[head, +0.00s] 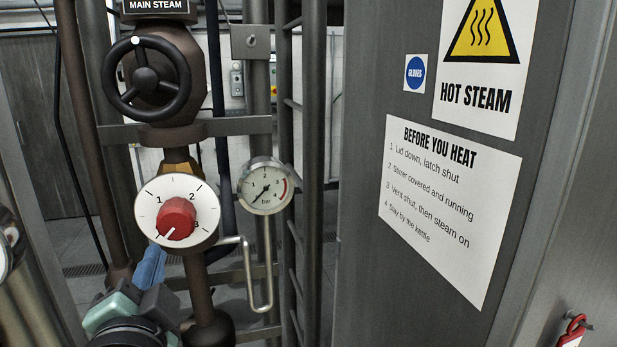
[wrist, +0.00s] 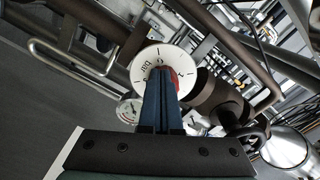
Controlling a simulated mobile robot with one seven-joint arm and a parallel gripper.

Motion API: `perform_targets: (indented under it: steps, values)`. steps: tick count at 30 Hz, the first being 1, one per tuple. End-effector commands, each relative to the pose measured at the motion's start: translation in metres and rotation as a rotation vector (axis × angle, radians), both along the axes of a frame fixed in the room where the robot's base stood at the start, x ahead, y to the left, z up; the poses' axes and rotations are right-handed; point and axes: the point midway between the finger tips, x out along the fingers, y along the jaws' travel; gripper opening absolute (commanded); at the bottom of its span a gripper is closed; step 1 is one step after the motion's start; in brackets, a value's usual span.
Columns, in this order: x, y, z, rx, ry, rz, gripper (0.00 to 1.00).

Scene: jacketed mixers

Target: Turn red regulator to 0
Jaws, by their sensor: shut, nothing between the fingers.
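The red regulator (head: 176,214) is a round red knob on a white dial (head: 150,199) marked 1, 2, 3. Its white pointer line points to the lower left, away from the printed 1 and 2. My gripper (head: 153,254) has its blue fingers just below the dial's lower left edge in the head view. In the wrist view my gripper (wrist: 160,72) is shut and empty, its fingers covering part of the dial (wrist: 143,62). The red knob (wrist: 173,77) shows only partly behind the fingertips. Whether the fingers touch it I cannot tell.
A pressure gauge (head: 265,186) stands right of the dial, its needle at the lower left. A black handwheel (head: 146,79) is above, under a MAIN STEAM sign (head: 155,5). A bent metal handle (head: 249,275) hangs below right. A grey panel (head: 362,90) with signs fills the right.

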Motion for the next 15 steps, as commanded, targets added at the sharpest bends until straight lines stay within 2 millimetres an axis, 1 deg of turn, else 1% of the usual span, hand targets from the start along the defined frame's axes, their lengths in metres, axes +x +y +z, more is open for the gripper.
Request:
perform_targets:
  steps: [1,7,10,15]
  values:
    - [-0.007,-0.001,0.0,0.0,0.0,0.002,0.0]
    - [-0.029,-0.006,-0.001,0.0,0.0,0.004,0.0]
    - [-0.035,-0.008,-0.001,0.001,0.002,0.005,0.0]
    - [-0.037,-0.008,0.0,0.001,0.001,0.006,0.0]
